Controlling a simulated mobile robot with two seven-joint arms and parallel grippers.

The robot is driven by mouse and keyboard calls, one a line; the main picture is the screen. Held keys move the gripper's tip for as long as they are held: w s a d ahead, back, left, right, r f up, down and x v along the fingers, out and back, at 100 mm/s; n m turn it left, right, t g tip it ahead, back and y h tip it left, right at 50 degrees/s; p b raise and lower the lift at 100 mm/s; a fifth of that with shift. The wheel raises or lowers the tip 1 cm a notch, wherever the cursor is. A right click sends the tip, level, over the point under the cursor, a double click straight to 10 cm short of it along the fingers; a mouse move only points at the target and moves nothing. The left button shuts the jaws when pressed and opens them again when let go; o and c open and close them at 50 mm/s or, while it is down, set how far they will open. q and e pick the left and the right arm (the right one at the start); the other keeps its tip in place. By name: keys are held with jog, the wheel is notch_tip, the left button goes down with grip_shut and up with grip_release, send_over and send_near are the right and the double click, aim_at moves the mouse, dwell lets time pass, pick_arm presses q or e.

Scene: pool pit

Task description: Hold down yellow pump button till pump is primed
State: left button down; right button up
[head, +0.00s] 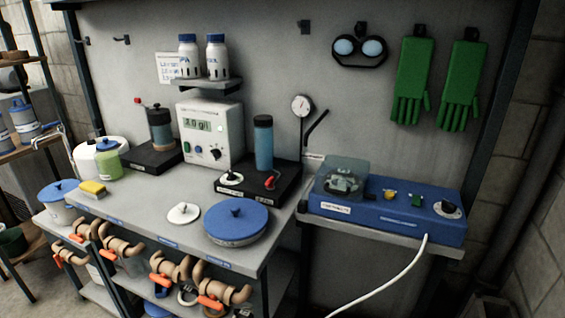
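The blue pump (385,215) stands on a small shelf at the right. Its yellow button (389,195) is on the top face, between the pump head and a green switch (416,200). A clear cover (341,179) sits over the pump head at the left end. A black dial (447,209) is at the right end. Nothing touches the yellow button. Whether the pump is primed cannot be told. Neither of my grippers is in view.
A white hose (385,283) hangs from the pump's front. Left of it is a bench with a blue-lidded pot (236,221), a blue cylinder (263,142) and a meter box (211,132). Green gloves (413,80) and goggles (359,48) hang above. The space before the pump is clear.

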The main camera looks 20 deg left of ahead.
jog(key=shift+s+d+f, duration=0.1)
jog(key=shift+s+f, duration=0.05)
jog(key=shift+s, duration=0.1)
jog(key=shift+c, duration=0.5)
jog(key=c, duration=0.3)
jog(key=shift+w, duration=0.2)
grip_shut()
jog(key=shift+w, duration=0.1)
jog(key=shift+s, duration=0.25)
